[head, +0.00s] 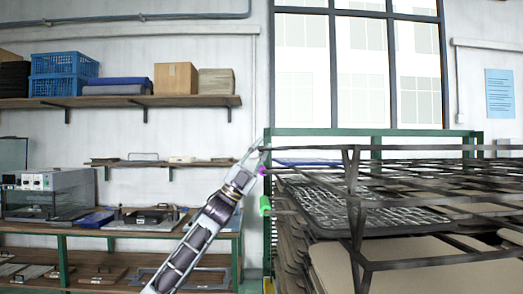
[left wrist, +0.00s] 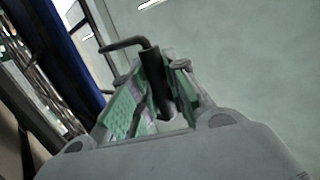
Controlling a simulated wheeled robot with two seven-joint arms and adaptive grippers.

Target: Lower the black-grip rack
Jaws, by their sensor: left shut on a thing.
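My left gripper (head: 253,158) is at the upper left front corner of the green-framed stand (head: 375,132) in the head view. In the left wrist view its green-padded fingers are shut on a black grip (left wrist: 158,88), a dark cylinder on a bent dark rod (left wrist: 125,44). The grip is hidden by the gripper in the head view. Just below the gripper are a purple grip (head: 262,170) and a green grip (head: 265,206). Racks with dark bars and a mesh panel (head: 365,207) fill the right side. Which bars belong to the black grip I cannot tell. My right gripper is not in view.
Dark bars (head: 355,210) stand close to the right of my left arm. A workbench (head: 130,230) with equipment stands at the left. A wall shelf (head: 130,101) holds blue crates (head: 62,74) and boxes. Flat brown panels (head: 405,270) lie low in the stand.

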